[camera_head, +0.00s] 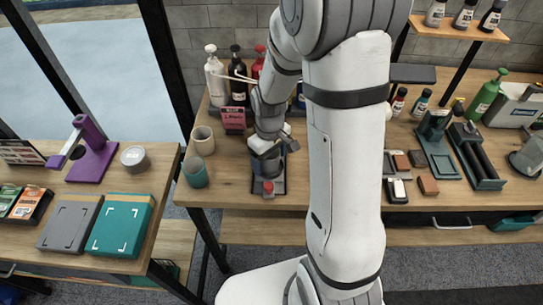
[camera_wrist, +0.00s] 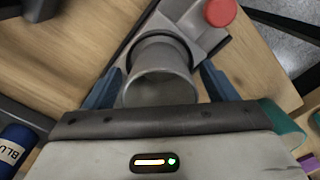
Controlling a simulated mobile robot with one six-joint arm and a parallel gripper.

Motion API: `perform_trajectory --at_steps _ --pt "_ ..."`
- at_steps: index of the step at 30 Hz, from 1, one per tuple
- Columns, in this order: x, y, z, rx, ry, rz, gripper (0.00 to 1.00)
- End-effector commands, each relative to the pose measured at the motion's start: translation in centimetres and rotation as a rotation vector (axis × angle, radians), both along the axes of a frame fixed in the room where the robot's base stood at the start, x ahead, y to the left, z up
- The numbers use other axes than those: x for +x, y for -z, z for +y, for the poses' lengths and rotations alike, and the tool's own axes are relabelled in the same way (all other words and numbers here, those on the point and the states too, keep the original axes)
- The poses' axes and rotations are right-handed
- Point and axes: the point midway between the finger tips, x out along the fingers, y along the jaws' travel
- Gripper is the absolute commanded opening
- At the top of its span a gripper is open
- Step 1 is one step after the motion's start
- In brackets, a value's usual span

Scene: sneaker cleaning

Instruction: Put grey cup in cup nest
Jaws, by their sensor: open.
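The grey cup (camera_wrist: 160,88) is between my gripper's two blue fingers in the wrist view, with its open rim toward the camera. Its far end meets a dark ring, the cup nest (camera_wrist: 190,46), on a grey stand with a red button (camera_wrist: 221,11). The cup appears to sit in the ring; how deep I cannot tell. My gripper (camera_wrist: 162,72) is open, one finger on each side of the cup, with a gap visible at least on the right. In the head view, my gripper (camera_head: 266,147) is over the stand (camera_head: 279,187), and the cup is mostly hidden.
A cream cup (camera_head: 203,141) and a teal cup (camera_head: 195,173) stand left of the stand. Bottles (camera_head: 214,75) and a pink sign (camera_head: 233,119) are behind. The table front edge is close to the stand.

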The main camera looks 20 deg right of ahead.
Motion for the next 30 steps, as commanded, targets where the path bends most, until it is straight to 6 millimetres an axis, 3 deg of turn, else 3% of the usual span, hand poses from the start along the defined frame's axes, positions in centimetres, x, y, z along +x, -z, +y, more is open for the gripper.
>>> perform_trajectory --at_steps 5,18,26,30 --pt "0.1 -0.8 0.0 0.000 0.001 -0.003 0.79" --pt "0.1 -9.6 -0.1 0.000 0.001 -0.006 0.79" --pt "-0.1 -12.3 -0.1 0.000 0.006 -0.004 0.79" --pt "-1.8 -14.1 -0.1 0.001 0.060 -0.039 0.79"
